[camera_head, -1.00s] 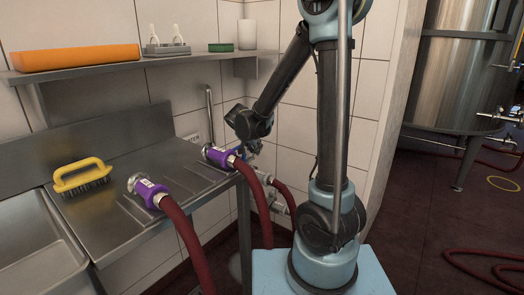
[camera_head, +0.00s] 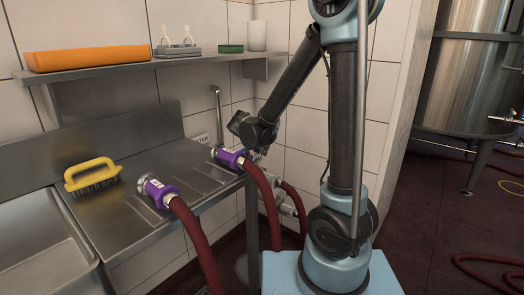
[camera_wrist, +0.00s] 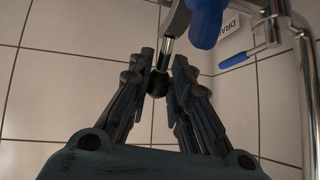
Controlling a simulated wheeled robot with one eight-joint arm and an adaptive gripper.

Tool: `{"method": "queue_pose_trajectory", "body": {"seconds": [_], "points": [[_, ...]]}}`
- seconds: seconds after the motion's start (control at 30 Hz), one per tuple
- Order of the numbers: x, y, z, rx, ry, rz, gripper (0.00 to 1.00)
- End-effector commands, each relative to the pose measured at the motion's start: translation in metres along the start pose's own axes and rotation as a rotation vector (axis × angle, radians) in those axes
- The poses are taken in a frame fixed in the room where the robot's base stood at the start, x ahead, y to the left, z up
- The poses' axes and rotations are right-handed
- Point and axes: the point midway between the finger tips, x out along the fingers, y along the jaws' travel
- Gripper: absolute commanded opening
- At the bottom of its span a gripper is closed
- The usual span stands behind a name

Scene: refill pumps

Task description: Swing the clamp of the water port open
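In the wrist view, a slim metal rod with a black ball end (camera_wrist: 158,86) reaches down between the fingers of my gripper (camera_wrist: 163,62). It looks like the clamp's handle, but most of the clamp is out of view. The fingers flank the ball closely on both sides; whether they press on it cannot be told. In the head view my wrist is at the wall ports behind the counter's right end, and my fingers are hidden there. A wall label ending in "TER" (camera_head: 200,139) is partly visible left of my wrist.
A blue valve handle (camera_wrist: 206,22) is close above right of my fingers; a second blue lever (camera_wrist: 235,61) is beside the drain label (camera_wrist: 232,22). Red hoses with purple collars (camera_head: 157,190) (camera_head: 230,157) lie over the steel counter (camera_head: 105,225). A yellow brush (camera_head: 92,172) lies left.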

Motion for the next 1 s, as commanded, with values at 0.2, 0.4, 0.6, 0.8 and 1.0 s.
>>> {"method": "queue_pose_trajectory", "body": {"seconds": [0.2, 0.4, 0.6, 0.8, 1.0], "points": [[0.0, 0.0, 0.0, 0.0, 0.0, 0.0, 0.38], [0.0, 0.0, 0.0, 0.0, 0.001, 0.001, 0.38], [-0.011, 0.001, 0.0, -0.002, 0.001, 0.001, 0.38], [-0.038, 0.0, 0.0, -0.003, 0.001, -0.001, 0.38], [-0.068, 0.0, 0.0, -0.003, 0.0, -0.001, 0.38]]}}
